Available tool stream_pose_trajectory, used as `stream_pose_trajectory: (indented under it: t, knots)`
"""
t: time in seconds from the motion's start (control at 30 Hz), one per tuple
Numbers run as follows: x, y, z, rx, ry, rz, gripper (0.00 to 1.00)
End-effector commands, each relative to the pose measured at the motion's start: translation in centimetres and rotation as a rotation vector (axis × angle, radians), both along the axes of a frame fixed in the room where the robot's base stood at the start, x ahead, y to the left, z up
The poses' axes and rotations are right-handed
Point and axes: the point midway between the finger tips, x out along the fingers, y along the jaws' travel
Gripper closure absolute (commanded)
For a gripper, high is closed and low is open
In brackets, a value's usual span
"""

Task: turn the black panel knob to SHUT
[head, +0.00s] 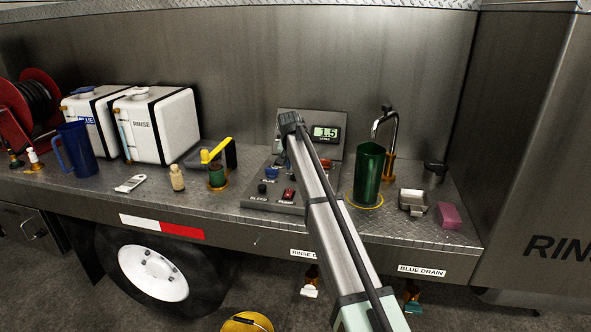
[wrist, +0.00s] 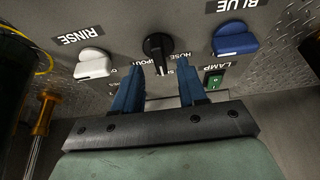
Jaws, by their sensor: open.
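The black panel knob (wrist: 158,48) is at the top middle of the wrist view, between two levers. Its grip ridge lies roughly along the view's vertical. Upside-down labels sit around it; HOSE and SPOUT are partly readable, and another label is partly covered by a finger. My gripper (wrist: 160,67) is open, its two blue fingers apart with nothing between them. The fingertips are just short of the knob, one toward each side; I cannot tell the exact gap. In the head view my arm covers the middle of the control panel (head: 237,196), and I cannot make out the knob.
A white RINSE lever (wrist: 93,63) and a blue BLUE lever (wrist: 235,39) flank the knob. A green LAMP switch (wrist: 214,79) is near the right finger. A green cup (head: 369,175) stands right of the panel, and a yellow-handled valve (head: 216,152) stands left.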

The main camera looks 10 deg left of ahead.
Motion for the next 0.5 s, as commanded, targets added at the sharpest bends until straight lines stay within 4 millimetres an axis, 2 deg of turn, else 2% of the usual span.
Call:
stream_pose_trajectory:
  t: [0.2, 0.5]
  knots:
    - [-1.7, 0.0, 4.2, 0.001, -0.003, 0.000, 0.58]
    - [-3.5, 0.0, 8.6, 0.000, -0.001, 0.000, 0.58]
